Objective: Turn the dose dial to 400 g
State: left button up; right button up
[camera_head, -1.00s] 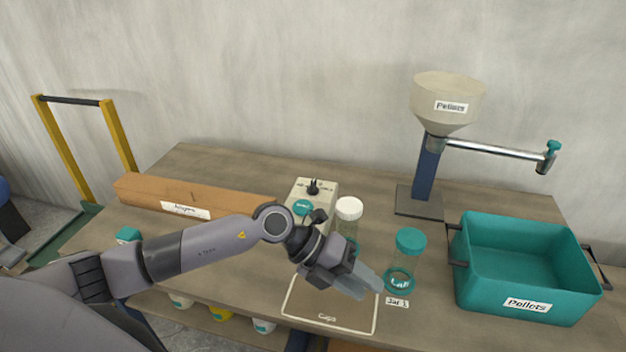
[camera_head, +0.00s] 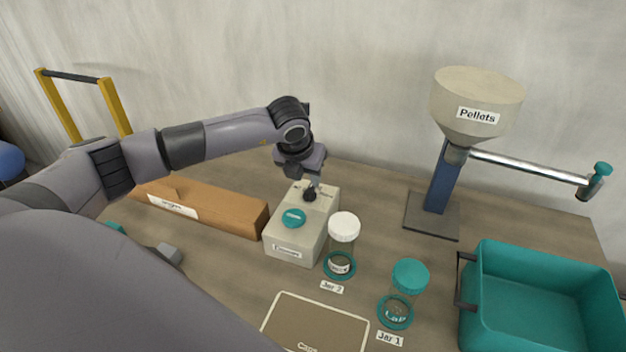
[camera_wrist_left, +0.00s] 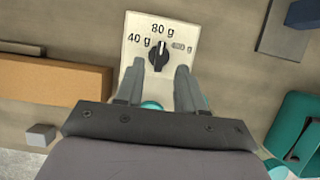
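The dose dial (camera_head: 309,194) is a black knob on top of a beige box (camera_head: 292,235), which has a teal button (camera_head: 293,217). In the left wrist view the dial (camera_wrist_left: 159,56) points roughly up, towards the 80 g label. A 40 g label is at its left; the label at its right is too faint to read surely. I cannot make out a 400 g mark. My left gripper (camera_head: 314,180) is over the dial; in the left wrist view its two fingers (camera_wrist_left: 161,72) are apart, empty, just short of the knob. My right gripper is not in view.
Jar 2 (camera_head: 344,228) stands right of the box, close by. Jar 1 (camera_head: 409,273) is farther right. A long brown carton (camera_head: 225,208) lies left of the box. The pellet hopper (camera_head: 475,105) and teal bin (camera_head: 540,325) are at the right. A caps mat (camera_head: 310,325) lies in front.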

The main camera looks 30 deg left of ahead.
aim_at(310, 187)
pick_arm(q)
jog(key=shift+x, duration=2.6)
grip_shut()
